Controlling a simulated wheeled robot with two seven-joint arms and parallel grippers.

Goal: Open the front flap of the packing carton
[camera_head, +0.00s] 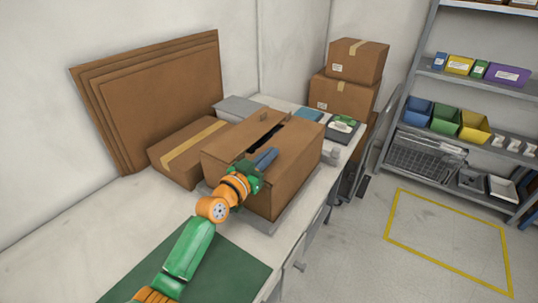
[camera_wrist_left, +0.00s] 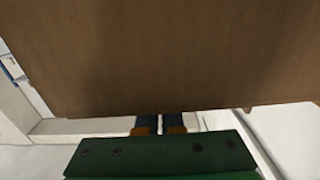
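The brown packing carton (camera_head: 292,178) stands on the bench in the head view. Its top flaps lie nearly flat, with a dark slot between them. My left gripper (camera_head: 265,157) is over the near part of the carton's top, its blue fingers pointing toward the slot. In the left wrist view a broad cardboard panel (camera_wrist_left: 160,60) fills the upper part. The gripper's fingers (camera_wrist_left: 160,124) lie close together there, and their tips are hidden behind the panel's lower edge. I cannot tell whether they touch it. My right gripper is not in view.
A flat taped box (camera_head: 185,152) lies left of the carton, before leaning cardboard sheets (camera_head: 160,95). A green mat (camera_head: 235,265) covers the near bench. Two stacked boxes (camera_head: 345,92) stand behind. A shelf rack with colored bins (camera_head: 445,119) is at right, beyond open floor.

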